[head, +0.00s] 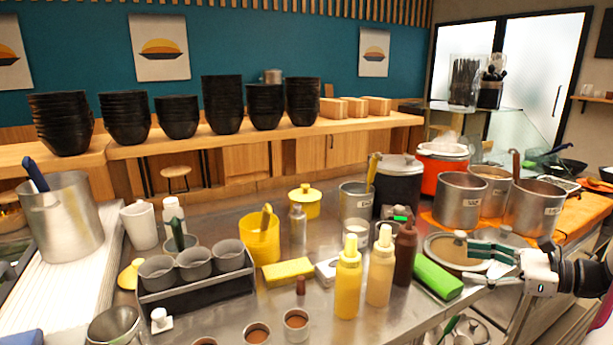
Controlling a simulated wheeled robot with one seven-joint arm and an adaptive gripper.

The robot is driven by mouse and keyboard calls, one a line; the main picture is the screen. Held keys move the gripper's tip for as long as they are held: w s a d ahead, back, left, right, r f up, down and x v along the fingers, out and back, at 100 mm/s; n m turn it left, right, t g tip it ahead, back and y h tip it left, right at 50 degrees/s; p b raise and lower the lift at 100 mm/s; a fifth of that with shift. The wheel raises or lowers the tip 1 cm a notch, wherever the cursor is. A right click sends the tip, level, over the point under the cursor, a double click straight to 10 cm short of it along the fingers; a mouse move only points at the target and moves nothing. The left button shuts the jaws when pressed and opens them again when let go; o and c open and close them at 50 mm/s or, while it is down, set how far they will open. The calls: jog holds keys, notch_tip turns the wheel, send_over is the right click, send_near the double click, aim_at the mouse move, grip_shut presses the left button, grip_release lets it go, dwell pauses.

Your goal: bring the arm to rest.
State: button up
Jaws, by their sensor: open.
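My gripper (468,248) is at the right of the head view, reaching in from the right edge. Its dark green fingers point left over a round metal lid or dish (440,262) at the right part of the steel counter. The fingers are apart, with nothing visible held between them. I cannot tell whether they touch the lid. My white wrist and dark arm link lie to the right of the fingers.
Yellow and tan squeeze bottles (348,278), a brown bottle (405,252) and a green block (438,278) stand close left of my gripper. Steel pots (460,202) stand behind it on an orange surface. A grey cup holder (195,288) sits further left.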

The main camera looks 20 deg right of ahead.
jog(key=a+r+n+g+p, duration=0.1)
jog(key=a+r+n+g, duration=0.25)
jog(key=a, duration=0.45)
jog(key=s+a+r+n+g+p, duration=0.1)
jog(key=a+r+n+g, duration=0.3)
jog(key=a, duration=0.5)
jog(key=a+r+n+g+p, duration=0.1)
jog(key=a+r+n+g, duration=0.15)
jog(key=a+n, duration=0.4)
jog(key=s+a+r+n+t+h+p, duration=0.1)
jog(key=s+a+r+n+h+p, duration=0.1)
jog(key=s+a+r+n+h, duration=0.3)
jog(key=shift+s+a+r+n+h+p, duration=0.35)
jog(key=shift+s+a+n+h, duration=1.55)
jog(key=shift+s+a+n, duration=1.85)
